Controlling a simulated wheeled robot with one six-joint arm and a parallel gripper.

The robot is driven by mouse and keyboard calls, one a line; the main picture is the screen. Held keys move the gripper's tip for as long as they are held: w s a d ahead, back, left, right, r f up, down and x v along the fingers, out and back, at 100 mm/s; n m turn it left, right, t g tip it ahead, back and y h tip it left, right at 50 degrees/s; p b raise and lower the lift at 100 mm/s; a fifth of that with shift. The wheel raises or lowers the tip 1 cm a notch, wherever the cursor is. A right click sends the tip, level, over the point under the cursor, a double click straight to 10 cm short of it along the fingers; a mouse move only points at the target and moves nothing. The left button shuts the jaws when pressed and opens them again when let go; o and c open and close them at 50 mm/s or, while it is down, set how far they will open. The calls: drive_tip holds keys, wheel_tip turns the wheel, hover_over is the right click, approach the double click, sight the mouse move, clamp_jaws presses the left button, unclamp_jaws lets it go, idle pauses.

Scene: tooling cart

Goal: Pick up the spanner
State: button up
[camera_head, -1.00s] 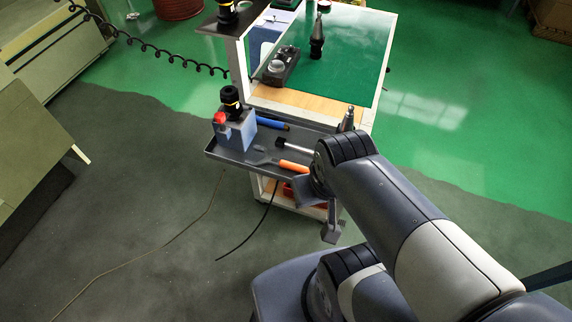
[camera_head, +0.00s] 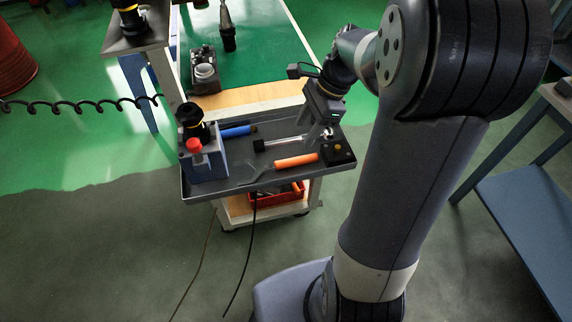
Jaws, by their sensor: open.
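The grey tray (camera_head: 228,178) on the cart holds several tools. No tool shows clearly as a spanner. A silver rod-like tool (camera_head: 284,141) with a black block at its left end lies across the tray's middle. In front of it lies an orange-handled tool (camera_head: 296,161) with a flat grey end to the left. A blue-handled tool (camera_head: 236,131) lies at the back. My gripper (camera_head: 318,139) points down over the tray's right part, near the silver tool's right end. It is open. Its fingertips are small, and I cannot tell if they touch anything.
A grey block (camera_head: 205,165) with a red knob and black-yellow holder stands at the tray's left. A dark box (camera_head: 338,151) sits at its right end. The green cart top (camera_head: 262,62) lies behind. A blue table (camera_head: 520,215) is at right. A coiled cable hangs left.

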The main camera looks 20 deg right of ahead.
hover_over(292, 159)
drive_tip(key=d, duration=0.2)
wheel_tip(292, 159, down, 5)
drive_tip(key=shift+w, duration=0.1)
drive_tip(key=shift+x, duration=2.8)
drive_tip(key=shift+s+d+f, duration=0.2)
drive_tip(key=shift+f, duration=0.05)
drive_tip(key=shift+c, duration=0.2)
clamp_jaws()
